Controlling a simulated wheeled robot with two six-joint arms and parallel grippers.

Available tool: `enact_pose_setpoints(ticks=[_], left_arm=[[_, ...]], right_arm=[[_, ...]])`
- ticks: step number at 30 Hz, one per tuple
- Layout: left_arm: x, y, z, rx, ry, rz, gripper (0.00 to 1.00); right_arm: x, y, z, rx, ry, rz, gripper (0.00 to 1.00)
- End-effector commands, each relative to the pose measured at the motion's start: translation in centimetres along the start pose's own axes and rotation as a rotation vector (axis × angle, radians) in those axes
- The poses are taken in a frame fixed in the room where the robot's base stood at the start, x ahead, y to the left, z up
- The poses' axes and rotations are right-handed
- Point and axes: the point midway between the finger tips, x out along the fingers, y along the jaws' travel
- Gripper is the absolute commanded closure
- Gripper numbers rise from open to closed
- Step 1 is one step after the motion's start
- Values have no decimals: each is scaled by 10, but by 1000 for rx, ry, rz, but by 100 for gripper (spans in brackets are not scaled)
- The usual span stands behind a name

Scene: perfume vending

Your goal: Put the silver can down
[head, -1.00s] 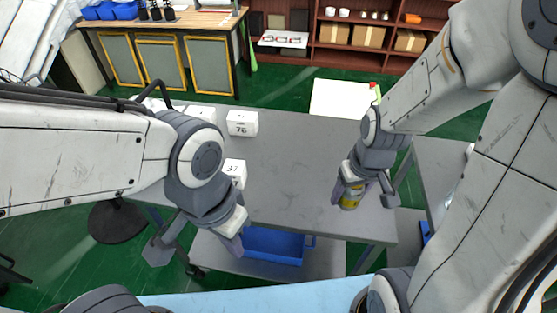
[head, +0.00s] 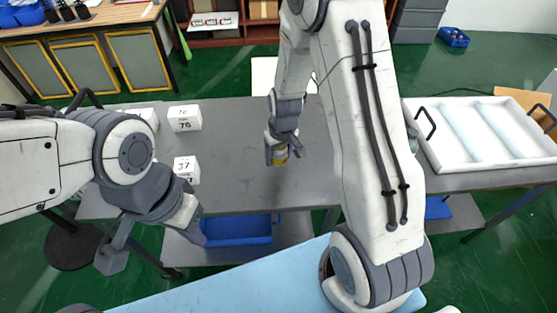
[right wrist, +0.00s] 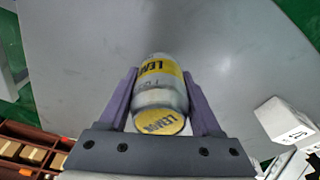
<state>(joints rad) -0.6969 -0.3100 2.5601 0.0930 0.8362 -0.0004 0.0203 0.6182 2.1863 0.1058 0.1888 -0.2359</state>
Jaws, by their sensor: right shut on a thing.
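The silver can (head: 280,156) has a yellow band and is held in my right gripper (head: 284,158) over the grey table (head: 240,150). In the right wrist view the can (right wrist: 160,95) sits between both fingers of the gripper (right wrist: 165,95), and its yellow label and end read "LEMON". I cannot tell whether the can touches the table top. My left gripper (head: 155,240) is open and empty in front of the table's near left edge.
White numbered boxes (head: 185,118) stand on the table's left part, one marked 37 (head: 187,168). A white tray (head: 480,135) lies on the right. A blue bin (head: 238,230) is on the lower shelf. The table around the can is clear.

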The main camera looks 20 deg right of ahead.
Motion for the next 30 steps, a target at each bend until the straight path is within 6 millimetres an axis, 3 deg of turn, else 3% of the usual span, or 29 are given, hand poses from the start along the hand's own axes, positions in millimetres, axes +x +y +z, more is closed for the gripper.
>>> enact_pose_setpoints(ticks=[3, 6, 18, 19, 20, 21, 30], left_arm=[[1, 0, 0, 0, 0, 0, 100], [1, 0, 0, 0, 0, 0, 100], [7, 0, 0, 0, 0, 0, 100], [5, 0, 0, 0, 0, 0, 100], [5, 0, 0, 0, 0, 0, 100], [5, 0, 0, 0, 0, 0, 100], [4, 0, 0, 0, 0, 0, 100]], right_arm=[[20, 0, 4, 1, -3, 0, 100], [27, 0, 4, 0, -1, 1, 100], [32, 0, 5, 0, 1, 1, 100], [30, 0, 5, 0, 0, 1, 23], [30, 0, 5, 0, 0, 1, 12], [30, 0, 5, 0, 0, 1, 5], [29, 0, 5, 0, 0, 1, 5]])
